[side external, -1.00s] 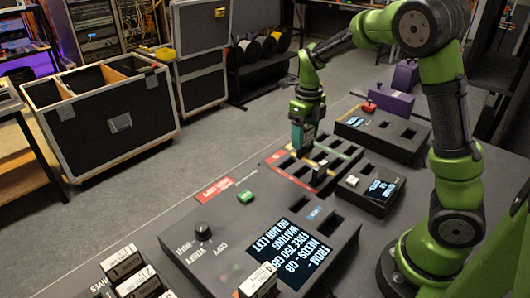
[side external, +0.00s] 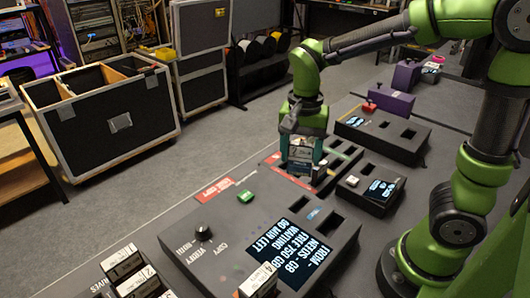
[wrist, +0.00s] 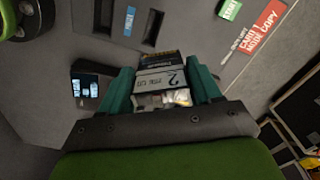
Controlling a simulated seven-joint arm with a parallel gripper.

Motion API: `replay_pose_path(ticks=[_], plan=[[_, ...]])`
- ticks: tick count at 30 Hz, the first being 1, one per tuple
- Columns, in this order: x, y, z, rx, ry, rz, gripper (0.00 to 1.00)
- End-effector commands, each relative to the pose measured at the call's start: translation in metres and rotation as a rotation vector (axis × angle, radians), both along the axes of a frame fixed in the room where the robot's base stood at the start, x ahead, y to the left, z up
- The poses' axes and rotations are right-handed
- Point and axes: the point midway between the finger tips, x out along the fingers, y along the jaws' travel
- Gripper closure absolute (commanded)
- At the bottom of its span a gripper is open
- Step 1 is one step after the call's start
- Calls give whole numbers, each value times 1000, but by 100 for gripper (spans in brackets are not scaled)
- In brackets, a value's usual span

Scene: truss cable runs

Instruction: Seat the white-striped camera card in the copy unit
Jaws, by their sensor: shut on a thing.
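My gripper (side external: 301,160) is over the colour-striped card rack, its green fingers shut on a pale grey block. In the wrist view (wrist: 168,85) the block (wrist: 160,79) lies between the fingers, with a "2" on its face. I cannot make out a white stripe on it. A dark piece with a thin gold edge (wrist: 158,59) shows just beyond it; I cannot tell whether it is joined. The copy unit (side external: 250,225) is the large dark box with a lit screen, a knob and two dark slots (side external: 332,222); the slots also show in the wrist view (wrist: 152,27).
The card rack (side external: 345,160) has bays with coloured edges. A small unit with a screen (side external: 370,190) and a longer slotted unit (side external: 380,133) stand right of it. Labelled drives (side external: 130,275) stand at the front left. A green button (side external: 245,196) sits on the copy unit.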

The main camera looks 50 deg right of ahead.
Motion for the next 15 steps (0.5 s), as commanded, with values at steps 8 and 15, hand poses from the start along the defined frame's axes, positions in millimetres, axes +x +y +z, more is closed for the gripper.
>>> replay_pose_path(ticks=[8,15], plan=[[-19,10,-3,0,-1,664,68],[-23,9,-7,0,0,993,68]])
